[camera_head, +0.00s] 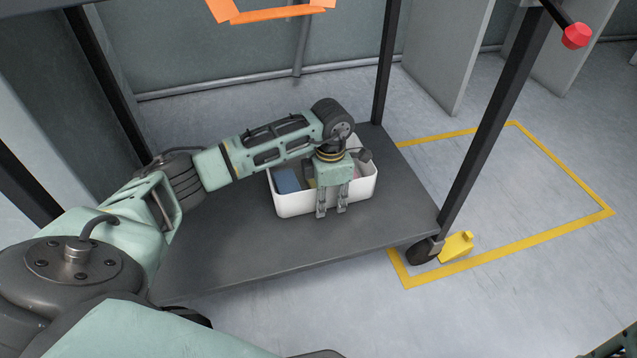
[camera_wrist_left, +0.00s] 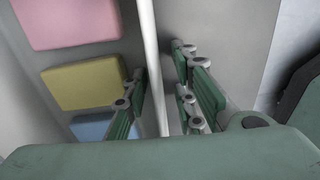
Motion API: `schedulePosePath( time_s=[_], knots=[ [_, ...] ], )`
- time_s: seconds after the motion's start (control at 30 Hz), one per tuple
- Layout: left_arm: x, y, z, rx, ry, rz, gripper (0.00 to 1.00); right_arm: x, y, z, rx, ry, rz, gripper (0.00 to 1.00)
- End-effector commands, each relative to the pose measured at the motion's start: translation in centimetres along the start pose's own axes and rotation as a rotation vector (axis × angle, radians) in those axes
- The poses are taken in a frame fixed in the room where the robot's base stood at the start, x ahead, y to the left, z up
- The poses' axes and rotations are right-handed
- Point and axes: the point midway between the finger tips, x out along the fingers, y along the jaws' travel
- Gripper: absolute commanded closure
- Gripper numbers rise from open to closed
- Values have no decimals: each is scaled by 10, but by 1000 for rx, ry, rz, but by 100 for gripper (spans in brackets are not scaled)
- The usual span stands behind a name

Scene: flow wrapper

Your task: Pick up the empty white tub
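The white tub (camera_head: 292,205) stands on the dark lower shelf of a cart in the head view. It is not empty: a blue block (camera_head: 287,180) shows in it. The wrist view shows a pink block (camera_wrist_left: 75,20), a yellow block (camera_wrist_left: 82,82) and a blue block (camera_wrist_left: 105,126) inside. My left gripper (camera_head: 331,206) points down at the tub's near side, fingers apart. In the wrist view the tub's thin white wall (camera_wrist_left: 150,40) runs between the fingers of the left gripper (camera_wrist_left: 163,95), with a gap to the right finger. My right gripper does not show clearly.
The shelf (camera_head: 235,245) is bare around the tub. Dark cart posts (camera_head: 492,125) rise at its corners. An orange frame (camera_head: 275,13) hangs above.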

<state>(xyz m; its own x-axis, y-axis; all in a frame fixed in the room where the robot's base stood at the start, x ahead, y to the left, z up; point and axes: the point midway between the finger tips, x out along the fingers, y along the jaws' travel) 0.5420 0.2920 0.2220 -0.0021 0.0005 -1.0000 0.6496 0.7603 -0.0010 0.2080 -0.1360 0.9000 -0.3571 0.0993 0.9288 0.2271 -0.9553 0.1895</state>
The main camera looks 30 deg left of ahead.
Motion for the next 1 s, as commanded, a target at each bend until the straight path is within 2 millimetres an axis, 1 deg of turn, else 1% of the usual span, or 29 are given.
schedulePosePath(
  time_s=[0.03, 0.27, 0.57, 1.0],
  knots=[
    [3, 0, 0, 0, -1, 0, 75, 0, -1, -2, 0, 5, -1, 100],
    [2, 0, 0, 0, -1, 0, 75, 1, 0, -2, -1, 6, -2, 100],
    [2, 0, 0, 0, -1, 0, 100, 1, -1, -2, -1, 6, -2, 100],
    [1, 1, 1, 0, -3, 2, 100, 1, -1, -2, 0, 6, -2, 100]
  ],
)
